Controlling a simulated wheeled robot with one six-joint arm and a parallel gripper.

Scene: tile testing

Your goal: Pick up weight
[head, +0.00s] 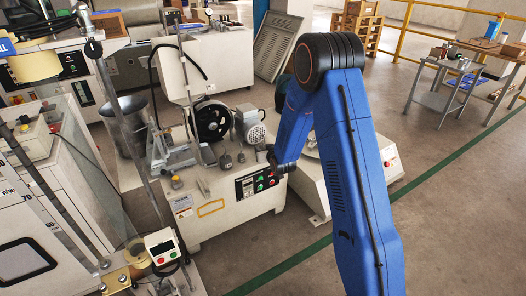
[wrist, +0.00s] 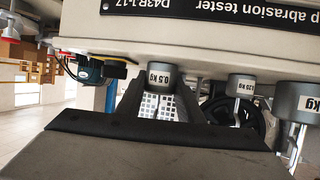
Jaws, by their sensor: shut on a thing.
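The wrist view is upside down. In it, a grey cylindrical weight marked 0.5 Kg (wrist: 160,75) sits between the dark fingertips of my gripper (wrist: 159,88), which are shut on it. It is close against the abrasion tester (wrist: 190,45). A 0.25 Kg weight (wrist: 240,85) and a larger weight (wrist: 300,101), its number cut off, are to the right, apart from my gripper. In the head view, my gripper (head: 273,157) is small and dark, partly behind my blue arm, at the top front edge of the tester (head: 217,212). The held weight cannot be made out there.
The tester carries a black wheel (head: 211,121), a motor (head: 250,128) and small weights (head: 226,160) on its top. A white machine (head: 318,185) stands close on its right. Other machines crowd the left. Open floor (head: 450,215) lies to the right.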

